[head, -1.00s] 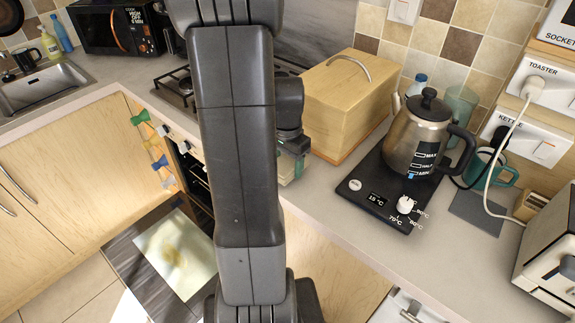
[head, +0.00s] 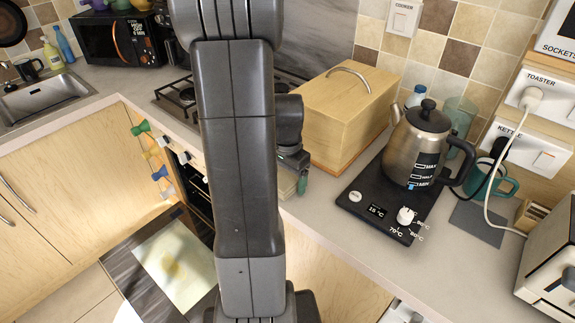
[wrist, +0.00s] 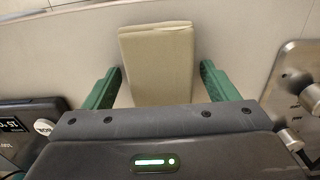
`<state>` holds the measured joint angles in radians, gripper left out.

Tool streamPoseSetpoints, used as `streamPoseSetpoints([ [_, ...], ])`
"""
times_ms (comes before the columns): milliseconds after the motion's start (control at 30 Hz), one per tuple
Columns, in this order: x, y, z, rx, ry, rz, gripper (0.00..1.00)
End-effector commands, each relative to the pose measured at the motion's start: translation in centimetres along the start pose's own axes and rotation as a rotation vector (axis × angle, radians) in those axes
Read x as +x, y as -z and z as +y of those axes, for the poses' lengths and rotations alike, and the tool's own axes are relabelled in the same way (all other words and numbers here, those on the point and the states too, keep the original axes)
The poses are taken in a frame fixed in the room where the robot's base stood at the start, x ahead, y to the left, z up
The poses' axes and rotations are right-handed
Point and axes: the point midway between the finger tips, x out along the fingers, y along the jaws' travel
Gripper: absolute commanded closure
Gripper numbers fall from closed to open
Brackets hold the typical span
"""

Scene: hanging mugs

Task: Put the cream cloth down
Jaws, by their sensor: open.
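The cream cloth (wrist: 158,62) is a folded, flat-sided pad. In the wrist view it lies between the fingers of my gripper (wrist: 160,80), with a gap on each side. The green fingers are open and apart from it. The cloth appears to rest on the counter (wrist: 60,65), though its underside is hidden. In the head view my gripper (head: 298,168) is low at the counter's front edge, left of the kettle base, and my arm hides much of it. Only a small pale part of the cloth (head: 287,188) shows there.
A wooden bread box (head: 335,110) stands just behind my gripper. The kettle (head: 418,145) sits on its black base (head: 375,205) to the right. A hob (head: 178,98) is to the left. Below, an oven door (head: 140,280) hangs open. Counter right of the kettle base is partly clear.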

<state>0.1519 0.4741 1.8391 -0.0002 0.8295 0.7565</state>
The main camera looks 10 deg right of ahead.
Motion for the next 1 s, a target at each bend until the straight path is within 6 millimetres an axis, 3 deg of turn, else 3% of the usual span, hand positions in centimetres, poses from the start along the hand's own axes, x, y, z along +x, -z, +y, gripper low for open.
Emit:
streamPoseSetpoints([
  [533, -10.3, 0.1, -0.1, 0.000, 0.004, 0.004, 0.20],
  [700, -11.8, 0.0, 0.0, 0.000, 0.001, 0.001, 0.20],
  [1000, -12.0, 0.0, 0.0, 0.000, 0.001, 0.001, 0.20],
])
